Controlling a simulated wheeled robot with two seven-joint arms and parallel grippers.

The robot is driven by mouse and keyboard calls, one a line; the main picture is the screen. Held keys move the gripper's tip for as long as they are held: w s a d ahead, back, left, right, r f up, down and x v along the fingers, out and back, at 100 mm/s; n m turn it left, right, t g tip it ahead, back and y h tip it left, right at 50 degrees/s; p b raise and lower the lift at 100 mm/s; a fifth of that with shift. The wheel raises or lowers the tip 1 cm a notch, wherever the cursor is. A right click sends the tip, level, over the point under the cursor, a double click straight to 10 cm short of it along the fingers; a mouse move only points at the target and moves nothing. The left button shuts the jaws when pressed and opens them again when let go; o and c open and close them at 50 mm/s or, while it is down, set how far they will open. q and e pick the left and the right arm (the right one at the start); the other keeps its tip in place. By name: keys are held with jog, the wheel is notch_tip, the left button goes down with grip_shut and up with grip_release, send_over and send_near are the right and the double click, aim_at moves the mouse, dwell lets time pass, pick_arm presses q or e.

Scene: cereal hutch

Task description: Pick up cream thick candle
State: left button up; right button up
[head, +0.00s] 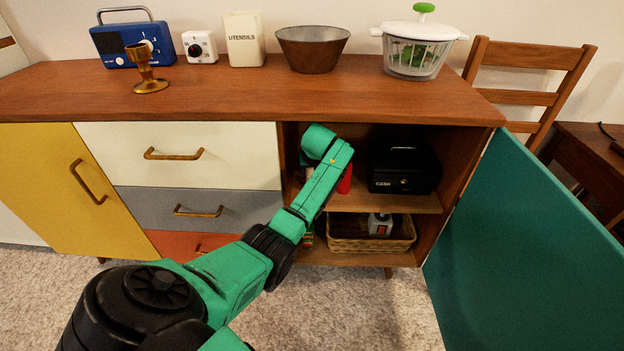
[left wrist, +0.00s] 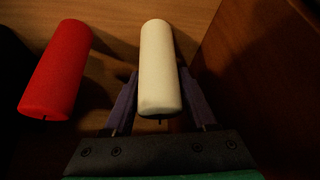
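The cream thick candle (left wrist: 160,60) shows in the left wrist view, with a dark wick at its lower end in the picture. My left gripper (left wrist: 159,80) has one purple finger on each side of the candle. The fingers look open, with narrow gaps to its sides; contact is not clear. In the head view my left arm reaches into the open cabinet's upper shelf and hides the cream candle and the gripper. My right gripper is in neither view.
A red candle (left wrist: 57,70) stands left of the cream one; part of it shows in the head view (head: 345,180). A black cash box (head: 404,170) is right on the same shelf. A wicker basket (head: 350,240) is below. The teal door (head: 530,240) hangs open at right.

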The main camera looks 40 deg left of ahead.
pick_arm(q)
grip_shut()
